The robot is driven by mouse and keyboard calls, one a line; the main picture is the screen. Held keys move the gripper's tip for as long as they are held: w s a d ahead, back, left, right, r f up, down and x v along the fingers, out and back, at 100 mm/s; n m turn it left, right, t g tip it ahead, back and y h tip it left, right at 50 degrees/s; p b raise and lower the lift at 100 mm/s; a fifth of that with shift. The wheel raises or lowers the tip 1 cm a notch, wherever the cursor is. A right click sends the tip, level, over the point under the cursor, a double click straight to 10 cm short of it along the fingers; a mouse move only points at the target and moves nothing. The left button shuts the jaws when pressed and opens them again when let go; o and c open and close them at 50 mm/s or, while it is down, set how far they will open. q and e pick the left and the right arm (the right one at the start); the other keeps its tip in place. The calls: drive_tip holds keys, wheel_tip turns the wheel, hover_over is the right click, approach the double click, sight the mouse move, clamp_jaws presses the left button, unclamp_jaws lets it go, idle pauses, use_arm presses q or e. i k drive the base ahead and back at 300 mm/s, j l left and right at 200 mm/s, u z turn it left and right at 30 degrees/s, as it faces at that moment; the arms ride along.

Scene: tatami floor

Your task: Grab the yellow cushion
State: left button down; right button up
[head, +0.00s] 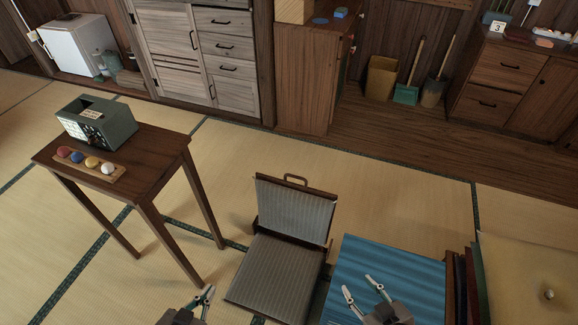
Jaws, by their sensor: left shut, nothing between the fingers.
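A pale yellow cushion (515,265) with a small tuft at its middle shows at the lower right, cut off by the picture's edge. My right gripper (361,285) is open and empty, over a blue striped surface (400,255) to the left of the cushion. My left gripper (207,293) is shut and empty at the bottom, left of the legless chair, well apart from the cushion.
A grey legless chair (270,272) stands between my grippers. Dark red and green upright edges (460,290) lie beside the yellow cushion. A wooden table (150,150) with a grey-green box (110,125) stands at left. Tatami is free behind the chair.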

sight(529, 283)
drive_tip(key=z, duration=2.25)
drive_tip(key=i+l, duration=0.1)
drive_tip(key=l, duration=0.4)
drive_tip(key=l+u, duration=0.1)
drive_tip(key=l, duration=0.35)
drive_tip(key=i+l+u, duration=0.25)
drive_tip(key=i+l, duration=0.6)
drive_tip(key=i, duration=0.1)
